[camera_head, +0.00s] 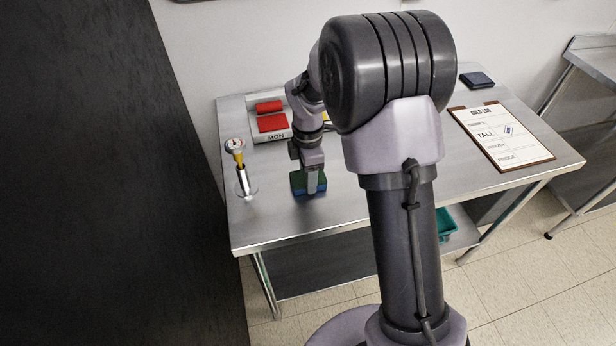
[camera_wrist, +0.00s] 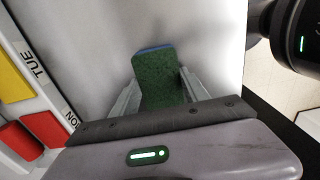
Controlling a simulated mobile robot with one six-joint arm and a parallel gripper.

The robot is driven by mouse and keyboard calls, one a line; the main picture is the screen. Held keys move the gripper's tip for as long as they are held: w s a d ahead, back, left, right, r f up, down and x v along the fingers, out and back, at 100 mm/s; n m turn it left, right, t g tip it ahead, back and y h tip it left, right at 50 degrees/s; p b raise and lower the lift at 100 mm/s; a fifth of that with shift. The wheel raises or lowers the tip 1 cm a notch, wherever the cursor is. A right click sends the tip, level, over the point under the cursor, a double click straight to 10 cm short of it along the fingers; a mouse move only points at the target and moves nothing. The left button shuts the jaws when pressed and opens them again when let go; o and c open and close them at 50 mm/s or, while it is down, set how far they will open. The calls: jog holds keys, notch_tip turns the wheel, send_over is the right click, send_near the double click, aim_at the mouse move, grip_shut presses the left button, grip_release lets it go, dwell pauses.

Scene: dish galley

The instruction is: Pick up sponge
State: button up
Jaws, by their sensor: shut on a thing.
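The sponge (camera_head: 299,181) has a green scouring face and a blue layer. It is at the front left part of the steel table (camera_head: 270,232). My gripper (camera_head: 311,186) reaches down over it and is shut on it. In the wrist view the sponge (camera_wrist: 157,80) stands between the two fingers of my gripper (camera_wrist: 158,95), green face toward the camera, with a blue edge at its far end. Part of the sponge is hidden behind the fingers. I cannot tell whether it touches the table or hangs just above it.
A white tray (camera_head: 285,136) with red and yellow blocks, marked MON and TUE, lies behind the gripper. A dial thermometer in a stand (camera_head: 240,170) is to the left. A clipboard (camera_head: 500,137) and a dark pad (camera_head: 477,80) lie at the right. A dark wall (camera_head: 90,180) borders the left.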

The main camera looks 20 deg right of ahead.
jog(key=r+p, duration=0.1)
jog(key=r, duration=0.1)
jog(key=r+p, duration=0.1)
jog(key=r, duration=0.1)
jog(key=shift+s+a, duration=0.1)
jog(key=shift+s, duration=0.1)
jog(key=s+a+p, duration=0.2)
jog(key=s+a, duration=0.5)
jog(key=s, duration=0.6)
jog(key=shift+s+a+r, duration=0.15)
jog(key=shift+s+r, duration=0.25)
jog(key=shift+r, duration=0.05)
